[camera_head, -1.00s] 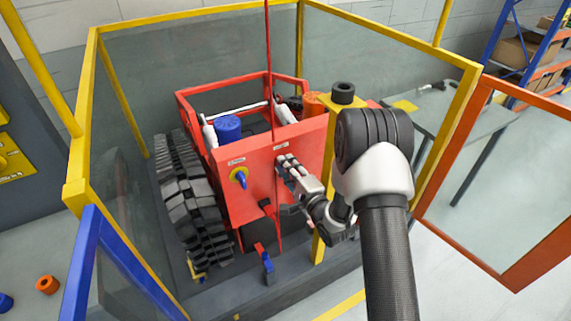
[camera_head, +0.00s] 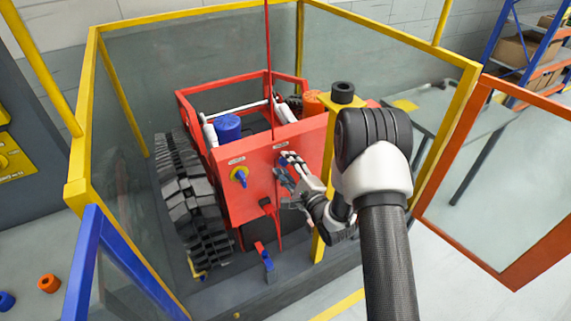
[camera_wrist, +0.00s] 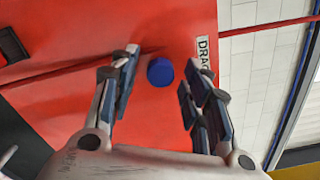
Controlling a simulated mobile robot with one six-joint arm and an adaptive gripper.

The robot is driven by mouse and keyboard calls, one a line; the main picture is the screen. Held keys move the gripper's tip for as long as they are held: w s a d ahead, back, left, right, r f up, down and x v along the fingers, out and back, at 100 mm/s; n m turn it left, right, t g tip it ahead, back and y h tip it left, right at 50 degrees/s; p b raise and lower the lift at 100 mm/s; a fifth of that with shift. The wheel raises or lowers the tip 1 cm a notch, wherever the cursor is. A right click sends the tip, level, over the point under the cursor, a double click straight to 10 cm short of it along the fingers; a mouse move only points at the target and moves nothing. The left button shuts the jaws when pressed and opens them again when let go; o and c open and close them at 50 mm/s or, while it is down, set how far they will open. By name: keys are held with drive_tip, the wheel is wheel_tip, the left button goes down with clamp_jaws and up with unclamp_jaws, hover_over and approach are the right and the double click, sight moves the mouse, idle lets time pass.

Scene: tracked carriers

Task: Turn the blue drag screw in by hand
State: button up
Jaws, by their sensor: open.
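The blue drag screw (camera_wrist: 160,71) is a round blue knob on the red front panel of the tracked carrier, beside a white label reading "DRAG". In the head view, a small bit of blue (camera_head: 283,160) shows at the panel by my fingertips, partly hidden by them. My gripper (camera_head: 285,168) is open in front of the panel. In the wrist view, the fingers of my gripper (camera_wrist: 158,80) stand on either side of the screw, with a gap on both sides.
A thin red rod (camera_head: 268,70) rises in front of the carrier. A yellow-framed glass enclosure surrounds it, with a yellow post (camera_head: 328,165) close to my arm. A grey table (camera_head: 440,115) stands at right.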

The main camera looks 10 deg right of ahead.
drive_tip(key=n+b, duration=0.2)
drive_tip(key=n, duration=0.1)
drive_tip(key=shift+f+b, duration=0.15)
drive_tip(key=shift+b, duration=0.15)
drive_tip(key=n+b, duration=0.2)
drive_tip(key=n, duration=0.2)
drive_tip(key=shift+f+b, duration=0.1)
drive_tip(key=shift+b, duration=0.25)
drive_tip(key=n, duration=0.3)
drive_tip(key=shift+r+p, duration=0.3)
drive_tip(key=shift+p, duration=0.1)
drive_tip(key=n, duration=1.9)
